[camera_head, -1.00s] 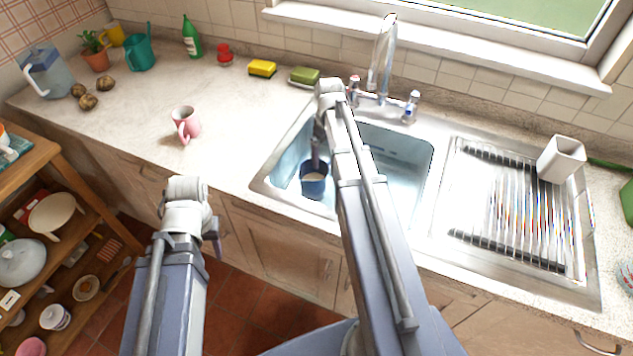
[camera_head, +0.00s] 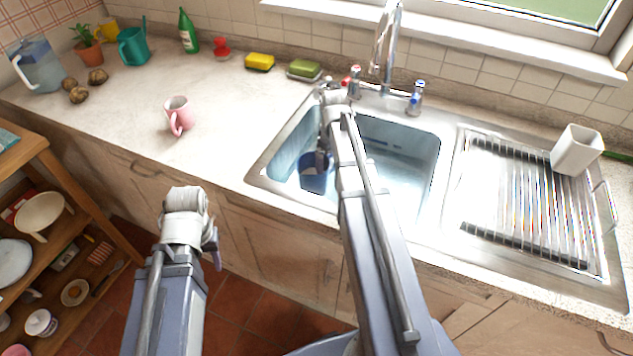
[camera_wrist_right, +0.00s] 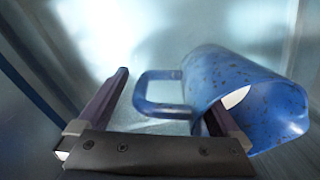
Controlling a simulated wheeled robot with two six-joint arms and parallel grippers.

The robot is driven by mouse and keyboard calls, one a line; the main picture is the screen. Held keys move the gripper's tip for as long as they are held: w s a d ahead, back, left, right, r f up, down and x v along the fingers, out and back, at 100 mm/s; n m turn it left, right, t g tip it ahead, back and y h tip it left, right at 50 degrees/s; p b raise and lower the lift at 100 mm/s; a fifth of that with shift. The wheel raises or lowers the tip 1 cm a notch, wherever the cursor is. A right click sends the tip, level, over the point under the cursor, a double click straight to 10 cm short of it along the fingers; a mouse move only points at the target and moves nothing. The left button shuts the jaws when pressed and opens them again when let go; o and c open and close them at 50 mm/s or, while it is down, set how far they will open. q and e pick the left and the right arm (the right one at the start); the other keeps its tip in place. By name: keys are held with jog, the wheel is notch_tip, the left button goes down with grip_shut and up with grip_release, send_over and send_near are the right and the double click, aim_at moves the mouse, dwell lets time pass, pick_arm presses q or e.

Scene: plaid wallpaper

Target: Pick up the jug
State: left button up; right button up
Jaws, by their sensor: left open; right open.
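The blue speckled jug (camera_head: 313,182) stands in the sink, partly covered by my right arm in the head view. In the right wrist view the jug (camera_wrist_right: 222,75) has its mouth toward the lower right and its handle toward the left. My right gripper (camera_wrist_right: 172,90) is open, with the handle between its fingers. One finger lies left of the handle; the other reaches into the jug's mouth, its tip hidden by the wall. My left gripper (camera_head: 215,248) is open and empty in front of the counter, mostly hidden behind its wrist.
The sink (camera_head: 408,150) walls and the tap (camera_head: 386,45) are close to my right arm. A pink mug (camera_head: 178,115) stands on the counter left of the sink. A ribbed drainer (camera_head: 525,205) is at right. A wooden shelf unit (camera_head: 75,190) stands at far left.

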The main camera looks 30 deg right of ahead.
jog(key=shift+f, duration=0.15)
grip_shut()
dwell(0.8)
